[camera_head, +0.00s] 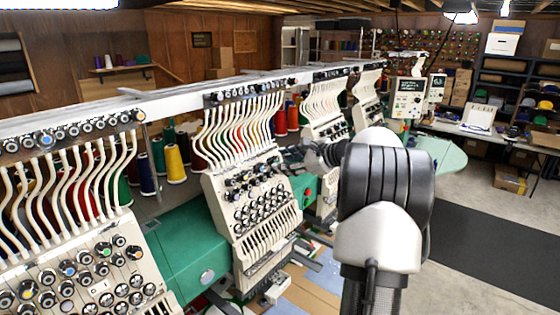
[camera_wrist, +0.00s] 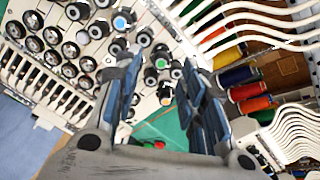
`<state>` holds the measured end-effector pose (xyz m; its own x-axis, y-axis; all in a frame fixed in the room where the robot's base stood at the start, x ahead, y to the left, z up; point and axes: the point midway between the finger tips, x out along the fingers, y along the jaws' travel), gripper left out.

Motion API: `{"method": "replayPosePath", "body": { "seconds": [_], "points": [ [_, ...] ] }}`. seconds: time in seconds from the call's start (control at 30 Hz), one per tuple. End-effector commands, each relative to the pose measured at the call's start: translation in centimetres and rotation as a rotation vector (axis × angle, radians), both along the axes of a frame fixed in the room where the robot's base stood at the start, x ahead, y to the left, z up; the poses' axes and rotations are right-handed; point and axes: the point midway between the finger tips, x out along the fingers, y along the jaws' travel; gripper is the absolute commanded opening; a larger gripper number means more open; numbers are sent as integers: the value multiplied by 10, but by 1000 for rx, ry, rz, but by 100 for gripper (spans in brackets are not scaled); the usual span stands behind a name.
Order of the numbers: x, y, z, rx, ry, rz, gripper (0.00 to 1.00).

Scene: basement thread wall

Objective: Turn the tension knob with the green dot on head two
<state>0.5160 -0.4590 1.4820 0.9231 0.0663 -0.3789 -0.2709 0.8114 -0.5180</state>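The machine head at the centre (camera_head: 250,195) of the head view carries rows of dark tension knobs with light or coloured centres. In the wrist view, a knob with a green dot (camera_wrist: 161,63) shows between the fingertips of my gripper (camera_wrist: 163,66). My gripper is open, with a finger on each side of that knob. I cannot tell whether either finger touches it. A blue-dot knob (camera_wrist: 119,22) sits to the upper left. In the head view my arm covers much of the gripper, and the central head's dot colours are too small to read.
Another machine head (camera_head: 90,260) stands at the near left, with more heads (camera_head: 325,125) behind the central one. Thread cones (camera_head: 174,164) stand behind the heads. A green machine arm (camera_head: 185,245) lies between the two nearest heads. Open floor (camera_head: 480,270) is at the right.

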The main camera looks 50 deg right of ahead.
Motion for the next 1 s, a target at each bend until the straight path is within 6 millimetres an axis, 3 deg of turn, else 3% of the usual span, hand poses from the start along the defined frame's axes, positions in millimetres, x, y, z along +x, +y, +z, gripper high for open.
{"method": "replayPosePath", "body": {
  "seconds": [0.2, 0.43, 0.87, 1.0],
  "points": [
    [-46, -4, 20, -2, -1, -4, 38],
    [-77, -5, 32, -1, 0, -1, 38],
    [-85, -5, 35, 1, 0, 2, 38],
    [-72, 9, 36, 7, -1, 33, 38]
  ]
}}
